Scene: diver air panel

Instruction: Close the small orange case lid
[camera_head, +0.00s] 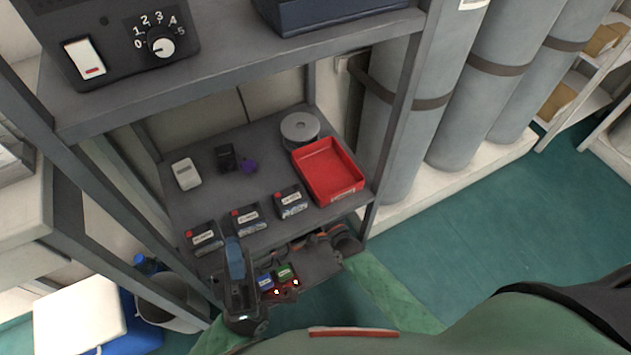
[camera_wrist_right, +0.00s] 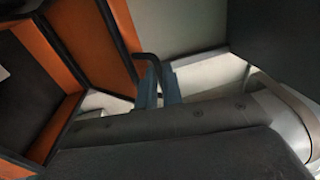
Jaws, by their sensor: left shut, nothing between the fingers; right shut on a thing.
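In the right wrist view, the orange case (camera_wrist_right: 92,42) fills the left side, with orange walls, black edges and a dark inner face. It stands open; which panel is the lid is unclear. My right gripper (camera_wrist_right: 158,88) is beside it, its blue fingers shut on a thin dark curved handle (camera_wrist_right: 150,57); whether that belongs to the lid is unclear. In the head view, my left gripper (camera_head: 235,258) is shut and empty, blue tips up, at the shelf's front edge. The case cannot be made out clearly there, and the right fingers are not distinguishable.
The grey shelf (camera_head: 185,215) holds a red tray (camera_head: 358,184), a reel (camera_head: 300,127), a white device (camera_head: 186,174) and several black boxes (camera_head: 245,217). Grey cylinders (camera_head: 480,95) stand right; green floor there is clear.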

